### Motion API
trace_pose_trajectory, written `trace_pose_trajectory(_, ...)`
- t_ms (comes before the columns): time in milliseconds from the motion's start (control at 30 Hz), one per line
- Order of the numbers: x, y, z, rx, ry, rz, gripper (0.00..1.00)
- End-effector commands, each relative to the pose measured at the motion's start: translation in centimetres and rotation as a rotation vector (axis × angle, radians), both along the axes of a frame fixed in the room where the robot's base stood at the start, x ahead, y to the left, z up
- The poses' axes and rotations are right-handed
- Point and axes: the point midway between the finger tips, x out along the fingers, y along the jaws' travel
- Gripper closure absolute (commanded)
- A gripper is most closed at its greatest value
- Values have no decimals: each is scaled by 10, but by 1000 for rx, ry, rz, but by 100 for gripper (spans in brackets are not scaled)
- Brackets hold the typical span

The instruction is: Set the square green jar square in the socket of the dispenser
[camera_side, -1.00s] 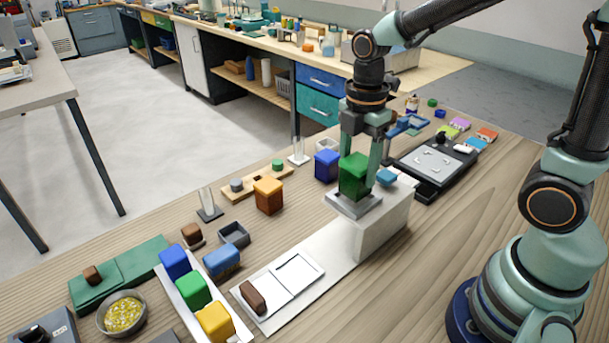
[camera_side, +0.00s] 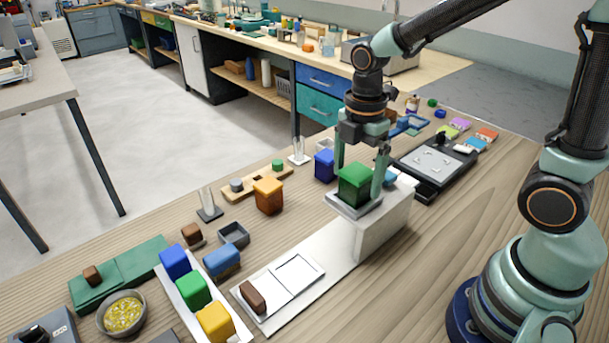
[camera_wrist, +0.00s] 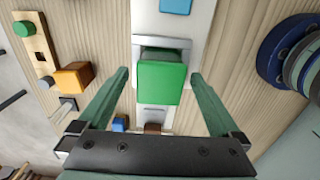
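The square green jar (camera_side: 355,187) stands in the grey socket (camera_side: 345,208) on top of the white dispenser block (camera_side: 383,228). In the wrist view the jar (camera_wrist: 161,83) looks about in line with the socket's rim (camera_wrist: 162,42); its seating depth is hidden. My gripper (camera_side: 361,172) is around the jar, one finger on each side. In the wrist view my gripper (camera_wrist: 159,75) is open, with a gap between each finger and the jar.
A blue jar (camera_side: 325,166) stands close left of the socket. A small light-blue block (camera_side: 387,177) sits just right. A black-framed device (camera_side: 436,165) lies behind right. A tray with blue, green and yellow jars (camera_side: 240,330) is front left.

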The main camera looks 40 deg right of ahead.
Motion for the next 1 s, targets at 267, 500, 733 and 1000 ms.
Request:
trace_pose_trajectory(267,1,0,26,1,-7,0,0)
trace_pose_trajectory(500,1,0,76,0,-6,0,0)
trace_pose_trajectory(733,1,0,110,0,-3,0,0)
trace_pose_trajectory(1000,-4,-2,122,4,-35,-105,0)
